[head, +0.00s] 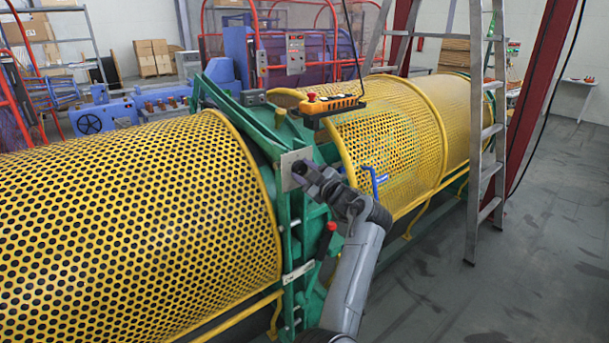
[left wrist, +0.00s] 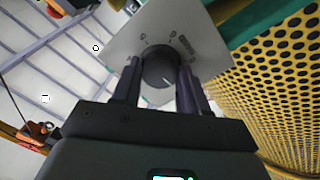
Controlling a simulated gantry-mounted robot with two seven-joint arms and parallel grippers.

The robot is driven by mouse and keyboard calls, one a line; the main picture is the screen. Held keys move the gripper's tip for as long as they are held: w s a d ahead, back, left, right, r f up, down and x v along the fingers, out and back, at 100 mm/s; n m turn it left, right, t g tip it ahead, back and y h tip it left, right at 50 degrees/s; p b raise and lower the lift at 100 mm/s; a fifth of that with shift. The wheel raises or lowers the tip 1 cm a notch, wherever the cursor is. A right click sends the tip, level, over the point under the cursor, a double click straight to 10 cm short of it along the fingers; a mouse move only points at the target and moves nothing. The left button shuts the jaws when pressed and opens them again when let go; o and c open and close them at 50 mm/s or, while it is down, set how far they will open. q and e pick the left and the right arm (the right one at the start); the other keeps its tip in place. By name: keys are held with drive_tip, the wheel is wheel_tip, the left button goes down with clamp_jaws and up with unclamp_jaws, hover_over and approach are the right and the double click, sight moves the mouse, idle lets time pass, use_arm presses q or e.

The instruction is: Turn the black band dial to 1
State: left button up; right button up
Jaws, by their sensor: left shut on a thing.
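The black band dial (left wrist: 159,68) is a round knob on a light grey plate (left wrist: 205,54). Small marks lie around it on the plate, too small to read for certain. A thin white line shows on the dial's lower right. The plate (head: 287,180) also shows in the head view, on the green frame between the yellow guards. My left gripper (head: 304,171) is at the plate, shut on the dial with one finger on each side. In the head view the gripper largely hides the dial. My right gripper is not in view.
Perforated yellow guards (head: 130,220) flank the green frame (head: 262,125). A red-knobbed lever (head: 331,227) stands just below my gripper. An orange button pendant (head: 328,105) hangs above right. A stepladder (head: 489,150) stands right, with clear floor (head: 540,270) beyond it.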

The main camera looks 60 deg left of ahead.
use_arm(q)
drive_tip(key=shift+n, duration=0.5)
drive_tip(key=o, duration=1.1)
drive_tip(key=shift+c, duration=0.2)
drive_tip(key=shift+w+d, duration=0.1)
drive_tip(key=shift+d, duration=0.4)
drive_tip(key=d+p, duration=0.1)
drive_tip(key=d, duration=0.9)
drive_tip(key=shift+w+f, duration=0.25)
drive_tip(key=shift+w, duration=0.05)
drive_tip(key=shift+a+f, duration=0.1)
